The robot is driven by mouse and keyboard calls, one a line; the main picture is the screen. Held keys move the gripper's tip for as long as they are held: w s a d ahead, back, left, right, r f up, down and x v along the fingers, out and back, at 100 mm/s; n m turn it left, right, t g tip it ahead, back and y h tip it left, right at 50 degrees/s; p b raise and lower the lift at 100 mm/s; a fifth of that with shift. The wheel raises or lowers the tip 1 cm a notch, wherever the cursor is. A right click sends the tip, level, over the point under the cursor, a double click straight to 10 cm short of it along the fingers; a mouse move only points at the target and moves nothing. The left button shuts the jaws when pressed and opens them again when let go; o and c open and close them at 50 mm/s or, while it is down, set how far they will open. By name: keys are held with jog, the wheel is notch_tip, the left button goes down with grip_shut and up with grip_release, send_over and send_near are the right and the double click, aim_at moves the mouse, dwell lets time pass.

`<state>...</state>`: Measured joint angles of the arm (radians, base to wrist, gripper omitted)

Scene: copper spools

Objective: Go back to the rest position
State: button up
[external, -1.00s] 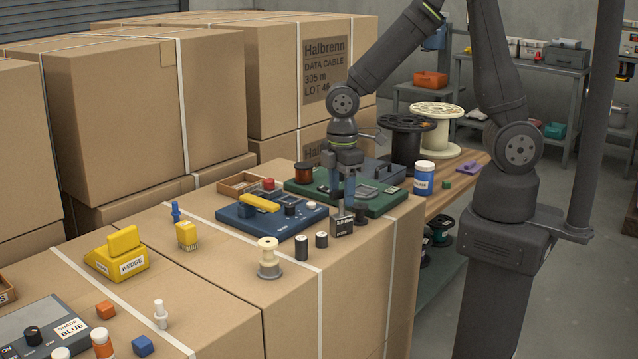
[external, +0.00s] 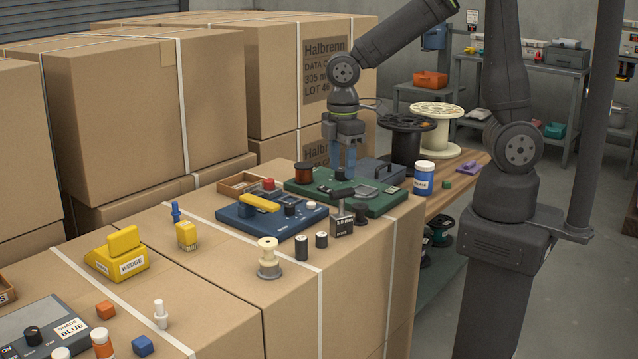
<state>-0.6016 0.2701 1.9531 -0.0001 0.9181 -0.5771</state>
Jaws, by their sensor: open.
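My gripper (external: 343,170) is open and empty, with its blue fingers pointing down above the green board (external: 300,186). A copper spool (external: 304,172) stands on the left part of that board, just left of my fingers. A dark round piece (external: 344,188) sits below the fingertips; I cannot tell how much gap there is.
A blue board (external: 255,226) with a yellow bar (external: 259,203) lies to the left. A pale spool (external: 268,258) and dark cylinders stand in front. A white-and-blue jar (external: 424,178) and large reels (external: 436,128) are to the right. Tall cartons (external: 140,100) stand behind. Air above the boards is free.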

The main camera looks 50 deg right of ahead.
aim_at(341, 215)
notch_tip(341, 215, down, 12)
jog(key=shift+r, duration=0.25)
dwell(0.4)
